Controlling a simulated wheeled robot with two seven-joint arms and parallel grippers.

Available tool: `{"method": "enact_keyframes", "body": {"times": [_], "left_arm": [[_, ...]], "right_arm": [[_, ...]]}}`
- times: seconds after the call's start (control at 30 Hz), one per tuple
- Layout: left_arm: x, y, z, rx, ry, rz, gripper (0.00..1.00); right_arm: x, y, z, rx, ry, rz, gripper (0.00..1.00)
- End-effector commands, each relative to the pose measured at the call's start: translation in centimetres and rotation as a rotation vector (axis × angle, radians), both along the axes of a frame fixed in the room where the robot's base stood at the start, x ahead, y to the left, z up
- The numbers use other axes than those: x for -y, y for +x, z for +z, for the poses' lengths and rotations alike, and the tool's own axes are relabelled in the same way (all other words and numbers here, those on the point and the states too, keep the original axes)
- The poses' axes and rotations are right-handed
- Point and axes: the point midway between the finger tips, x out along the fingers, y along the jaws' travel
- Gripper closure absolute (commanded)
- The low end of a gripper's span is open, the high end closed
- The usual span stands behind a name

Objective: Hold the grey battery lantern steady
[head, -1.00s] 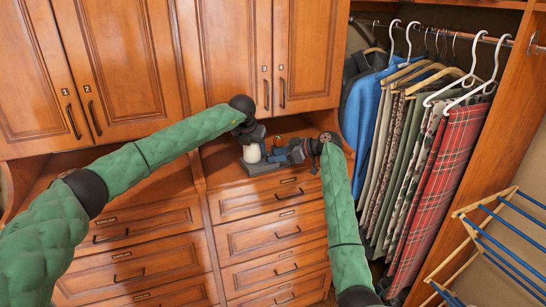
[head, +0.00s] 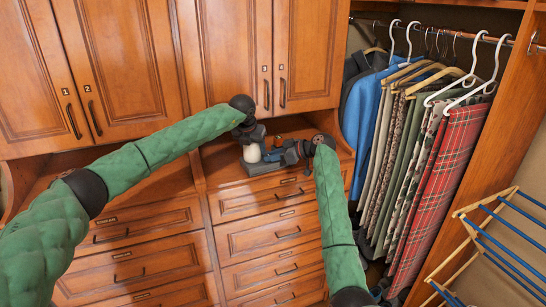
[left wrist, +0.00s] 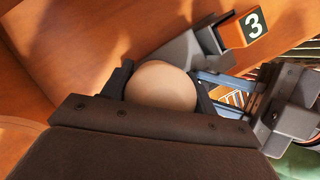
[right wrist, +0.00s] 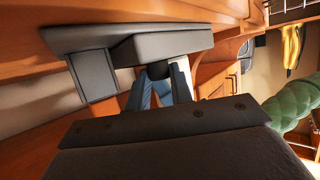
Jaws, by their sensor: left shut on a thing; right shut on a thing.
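The grey battery lantern (head: 262,167) stands on the drawer-cabinet top in the head view, with a grey angular base and a pale rounded part (left wrist: 162,86). I take the two as one thing, though its full outline is hidden. My left gripper (head: 252,146) comes from above and is shut on the pale part; its dark fingers flank it in the left wrist view. My right gripper (head: 277,156) reaches in from the right, low beside the lantern. In the right wrist view its bluish fingers are shut on a small dark part (right wrist: 158,70) against the grey body (right wrist: 160,45).
Upper cabinet doors (head: 305,50) overhang the counter. Clothes on hangers (head: 425,180) and a wooden drying rack (head: 500,240) are at the right.

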Motion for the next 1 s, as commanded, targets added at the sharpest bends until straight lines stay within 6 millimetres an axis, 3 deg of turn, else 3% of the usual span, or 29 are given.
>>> {"method": "enact_keyframes", "body": {"times": [0.4,0.9,0.93,1.0], "left_arm": [[0.06,-0.07,0.07,-0.001,0.0,-0.002,0.8],[0.02,-0.03,0.09,0.0,-0.001,-0.001,0.8],[0.01,-0.03,0.09,0.0,-0.001,-0.001,0.8],[0.01,-0.02,0.09,0.0,-0.001,-0.001,0.8]], "right_arm": [[-0.06,-0.4,-0.15,0.001,-0.006,-0.333,1.0],[-0.14,-0.45,-0.09,0.001,-0.002,-0.398,1.0],[-0.14,-0.45,-0.08,0.001,-0.002,-0.398,0.72],[-0.15,-0.46,-0.07,0.001,-0.001,-0.397,0.59]]}}
